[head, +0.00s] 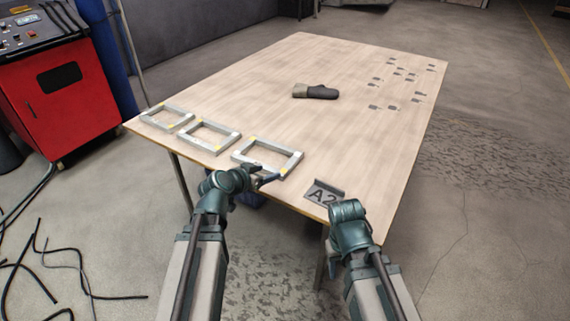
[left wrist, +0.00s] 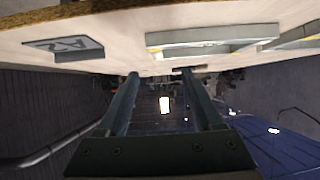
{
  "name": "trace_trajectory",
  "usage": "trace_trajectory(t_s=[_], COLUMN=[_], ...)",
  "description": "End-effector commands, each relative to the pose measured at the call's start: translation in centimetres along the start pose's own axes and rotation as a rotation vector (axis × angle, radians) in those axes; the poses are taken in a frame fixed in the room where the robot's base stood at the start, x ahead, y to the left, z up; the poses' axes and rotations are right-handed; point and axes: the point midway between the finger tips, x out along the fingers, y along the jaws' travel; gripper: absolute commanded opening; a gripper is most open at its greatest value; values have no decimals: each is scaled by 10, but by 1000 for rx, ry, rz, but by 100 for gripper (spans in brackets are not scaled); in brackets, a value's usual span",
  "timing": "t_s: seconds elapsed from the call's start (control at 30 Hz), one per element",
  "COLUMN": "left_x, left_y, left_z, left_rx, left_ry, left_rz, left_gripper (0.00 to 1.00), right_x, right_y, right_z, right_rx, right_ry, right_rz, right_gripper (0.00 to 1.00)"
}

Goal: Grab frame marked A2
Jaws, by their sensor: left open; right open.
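A grey plate marked A2 (head: 323,194), with a raised edge, lies at the table's front right. It also shows upside down in the left wrist view (left wrist: 65,47). The nearest of several metal frames (head: 268,158), rectangular with yellow marks, lies left of the plate; no marking is readable on it. It also shows in the left wrist view (left wrist: 210,40). My left gripper (head: 270,180) is open and empty at this frame's front side; its fingers show apart in the left wrist view (left wrist: 160,72). My right gripper (head: 348,210) is beside the plate, its fingers hard to make out.
Two more metal frames, the middle one (head: 208,136) and the far left one (head: 167,117), lie along the left edge of the wooden table (head: 240,95). A dark glove-like item (head: 316,92) lies mid-table. Several small grey pieces (head: 399,74) lie back right.

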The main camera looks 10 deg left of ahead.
Motion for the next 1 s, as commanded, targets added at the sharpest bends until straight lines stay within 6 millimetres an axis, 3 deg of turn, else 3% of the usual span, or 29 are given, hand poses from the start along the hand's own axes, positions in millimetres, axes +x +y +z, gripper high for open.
trace_trajectory(t_s=[0.27,0.73,1.0], left_x=[7,83,89], left_y=[-3,-2,-1], left_z=[0,0,-2], left_rx=[1,2,0], left_ry=[6,4,4], left_rz=[-4,-2,-4], left_gripper=[67,67,67], right_x=[4,41,42], right_y=[0,-4,-4], right_z=[0,-2,-2], right_rx=[0,0,0], right_ry=[0,0,0], right_rz=[0,0,0], right_gripper=[50,50,50])
